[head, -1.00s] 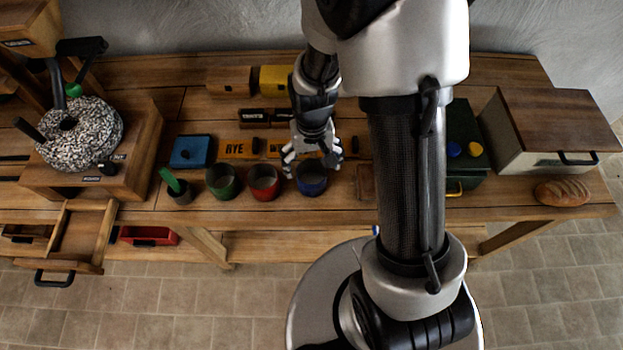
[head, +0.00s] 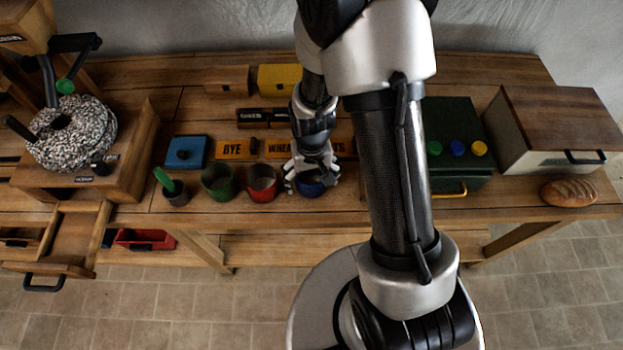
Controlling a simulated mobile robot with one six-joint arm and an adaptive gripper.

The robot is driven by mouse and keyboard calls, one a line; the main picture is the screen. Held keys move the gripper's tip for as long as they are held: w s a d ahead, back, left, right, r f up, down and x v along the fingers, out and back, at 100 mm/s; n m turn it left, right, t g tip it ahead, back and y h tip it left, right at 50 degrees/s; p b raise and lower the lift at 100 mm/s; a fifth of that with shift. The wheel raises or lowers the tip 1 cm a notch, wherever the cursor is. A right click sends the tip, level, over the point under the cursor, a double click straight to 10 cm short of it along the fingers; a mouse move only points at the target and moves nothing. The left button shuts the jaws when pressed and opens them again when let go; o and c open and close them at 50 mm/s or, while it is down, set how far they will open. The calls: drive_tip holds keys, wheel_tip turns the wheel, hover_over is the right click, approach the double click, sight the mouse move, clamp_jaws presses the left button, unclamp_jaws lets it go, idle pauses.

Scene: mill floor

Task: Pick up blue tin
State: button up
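The blue tin (head: 311,189) stands on the bench top at the right end of a row of tins. Its upper back part is hidden by my gripper. My gripper (head: 312,182) points down over the tin, with its fingers spread to the left and right of the rim. The fingers look open, and I cannot tell whether they touch the tin's sides.
The red tin (head: 262,184) stands close to the left of my gripper, with the green tin (head: 219,183) beyond it. Lettered yellow blocks (head: 238,149) lie behind. A dark green box (head: 462,140) and a bread loaf (head: 569,193) are to the right.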

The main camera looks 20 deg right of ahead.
drive_tip(key=c, duration=1)
drive_tip(key=shift+c, duration=0.2)
